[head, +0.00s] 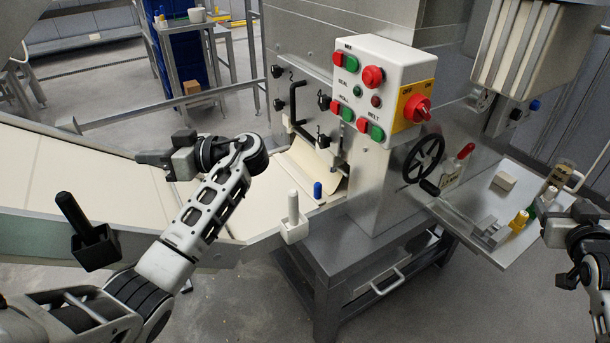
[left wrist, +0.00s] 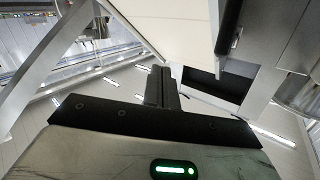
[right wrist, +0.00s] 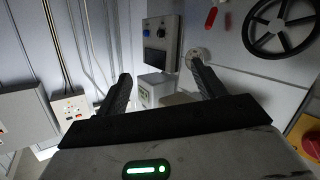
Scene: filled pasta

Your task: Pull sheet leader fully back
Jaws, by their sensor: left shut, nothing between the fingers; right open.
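A cream sheet (head: 312,166) shows at the mouth of the machine, with a curved, raised part beside the side plate. Its lower end lies toward the pale conveyor belt (head: 75,172), and I cannot tell where sheet and belt part. My left gripper (head: 145,158) is shut and empty above the belt, well left of the sheet. Its closed fingers show in the left wrist view (left wrist: 162,85). My right gripper (head: 558,222) is open and empty at the far right, near the side shelf. Its spread fingers show in the right wrist view (right wrist: 162,82).
A control box (head: 378,85) with red and green buttons sits on the machine. A black handwheel (head: 424,158) is below it. Blue (head: 317,190) and white (head: 293,205) upright pieces stand at the belt's near edge. A side shelf (head: 480,220) holds small items near my right gripper.

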